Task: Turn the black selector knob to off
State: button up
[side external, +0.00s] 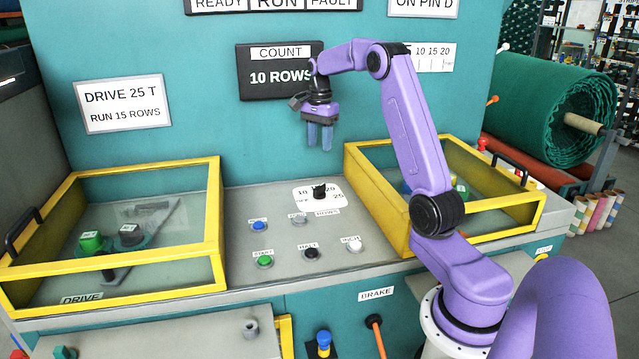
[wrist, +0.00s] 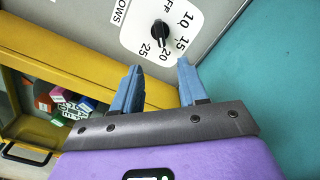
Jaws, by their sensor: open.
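The black selector knob (side external: 319,192) stands on a white dial plate (side external: 334,206) on the grey control panel. In the wrist view the knob (wrist: 160,33) sits among the marks OFF, 10, 15, 20 and 25. Its long grip lies roughly along the line to 20, but I cannot clearly tell which end is the pointer. My gripper (side external: 320,146) hangs above the panel, fingers down, clear of the knob. In the wrist view my gripper (wrist: 159,68) shows two blue fingers apart with nothing between them; the knob appears beyond the tips.
Yellow-framed clear covers stand left (side external: 222,225) and right (side external: 375,208) of the knob. Blue (side external: 258,226), green (side external: 265,261), black (side external: 311,254) and white (side external: 354,245) buttons lie in front of it. The teal wall (side external: 220,120) with a COUNT display (side external: 262,88) rises behind.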

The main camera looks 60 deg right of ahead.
aim_at(319, 186)
notch_tip(319, 186, down, 14)
jog(key=shift+r, duration=0.1)
dwell(0.4)
grip_shut()
